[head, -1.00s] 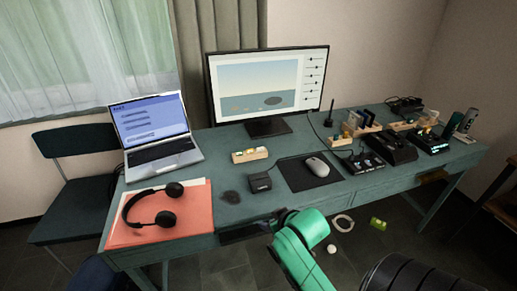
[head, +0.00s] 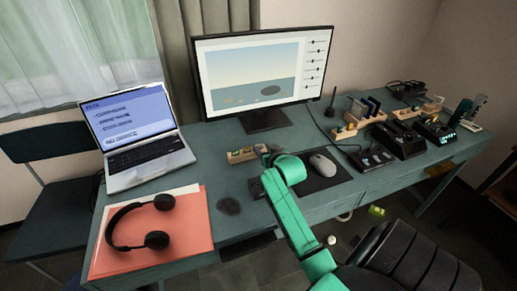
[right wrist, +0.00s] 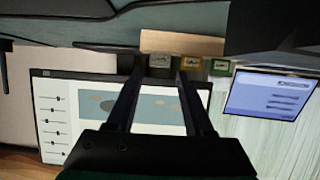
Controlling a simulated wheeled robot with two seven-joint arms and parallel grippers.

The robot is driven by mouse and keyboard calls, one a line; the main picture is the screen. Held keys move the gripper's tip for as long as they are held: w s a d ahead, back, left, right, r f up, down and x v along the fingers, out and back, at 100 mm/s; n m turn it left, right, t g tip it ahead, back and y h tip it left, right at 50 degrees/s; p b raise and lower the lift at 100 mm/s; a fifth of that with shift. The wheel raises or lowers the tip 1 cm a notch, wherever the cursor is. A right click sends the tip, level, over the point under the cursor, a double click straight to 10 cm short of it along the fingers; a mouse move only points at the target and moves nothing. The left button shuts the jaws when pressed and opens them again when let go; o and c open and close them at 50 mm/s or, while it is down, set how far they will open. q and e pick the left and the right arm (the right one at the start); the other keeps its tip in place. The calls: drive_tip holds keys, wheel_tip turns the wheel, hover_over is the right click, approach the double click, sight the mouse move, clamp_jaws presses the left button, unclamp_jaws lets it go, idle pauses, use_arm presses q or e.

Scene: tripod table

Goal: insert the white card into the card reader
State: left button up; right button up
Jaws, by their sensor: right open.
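A small wooden holder (head: 240,155) stands on the desk in front of the monitor. It also shows in the right wrist view (right wrist: 185,43), with a pale card (right wrist: 160,61), apparently the white one, beside a yellow and a green one. My right gripper (right wrist: 160,72) is open and empty; its fingers point toward the holder, and the pale card appears between the fingertips. Whether they touch it I cannot tell. In the head view my right gripper (head: 267,151) is at the holder's right end, partly hidden by my arm. The black card reader (head: 256,188) is in front of the holder, partly covered by my arm.
The monitor (head: 265,75) stands behind. An open laptop (head: 135,130) and black headphones (head: 140,222) on a red folder (head: 190,235) are left. A mouse (head: 323,164) lies on a dark mat (head: 322,180). Other wooden holders and black devices (head: 400,140) crowd the right side.

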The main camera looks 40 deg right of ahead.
sight(259, 145)
use_arm(q)
drive_tip(key=shift+w, duration=0.55)
use_arm(e)
drive_tip(key=shift+x, duration=1.95)
drive_tip(key=shift+s, duration=0.1)
clamp_jaws()
use_arm(q)
drive_tip(key=shift+s, duration=0.1)
